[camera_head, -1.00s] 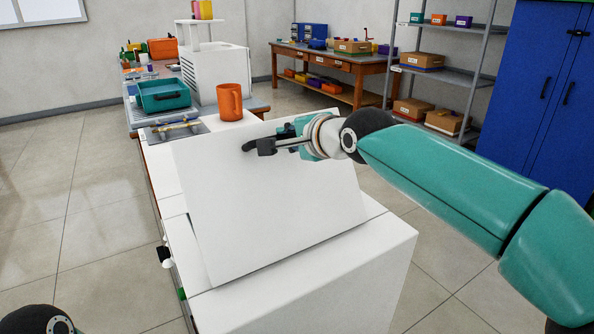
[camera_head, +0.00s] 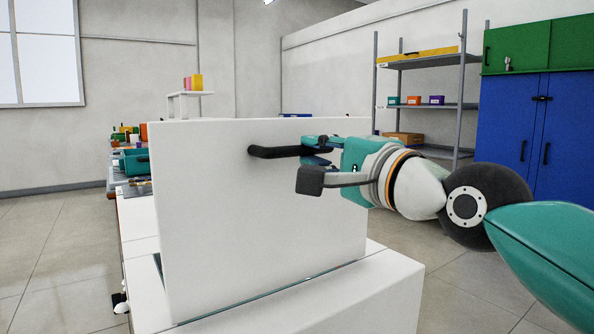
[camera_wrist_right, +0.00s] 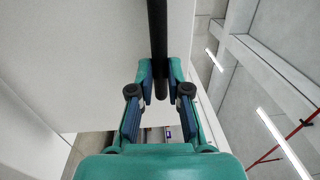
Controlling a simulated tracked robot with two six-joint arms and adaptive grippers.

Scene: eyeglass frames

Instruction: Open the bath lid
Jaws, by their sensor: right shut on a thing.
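The bath lid (camera_head: 250,220) is a large white panel. It stands raised and close to upright above the white bath housing (camera_head: 375,300), with a dark gap showing along its lower edge. A black bar handle (camera_head: 270,152) is on its face near the top; the bar also shows in the right wrist view (camera_wrist_right: 158,40). My right gripper (camera_head: 318,152) comes in from the right and is shut on the handle. In the right wrist view, its fingers (camera_wrist_right: 160,82) lie on both sides of the bar. My left gripper is out of view.
Behind the lid on the left are a teal bin (camera_head: 135,161) and other bench items. A grey shelf rack (camera_head: 425,105) and a blue cabinet (camera_head: 520,130) stand at the back right. Open floor (camera_head: 50,240) lies left of the bench.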

